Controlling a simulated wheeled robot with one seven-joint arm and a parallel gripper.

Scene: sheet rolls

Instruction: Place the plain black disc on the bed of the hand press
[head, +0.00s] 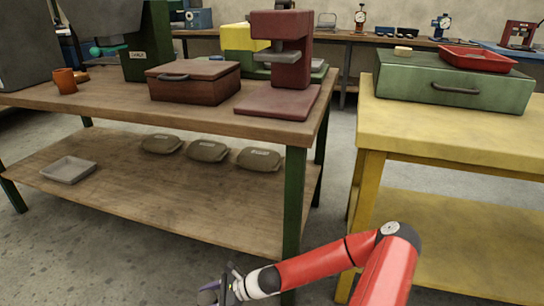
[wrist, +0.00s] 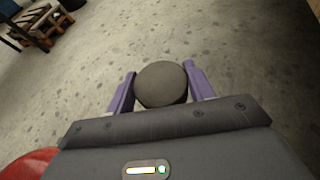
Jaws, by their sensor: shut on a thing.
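My gripper (wrist: 161,88) is shut on a plain black disc (wrist: 161,84), which sits between its two purple fingers in the wrist view. In the head view my gripper (head: 222,291) is low at the bottom edge, in front of the wooden bench; the disc is hard to make out there. The hand press (head: 281,50) is dark red and stands on the right part of the wooden bench. Its flat bed (head: 278,101) looks bare. The gripper is well below and apart from the press.
The wooden bench (head: 215,124) also holds a brown box (head: 193,84) and an orange mug (head: 65,80). Its lower shelf holds several olive bags and a grey tray (head: 68,170). A yellow table (head: 450,135) at right bears a green case (head: 453,85) with a red tray (head: 478,60).

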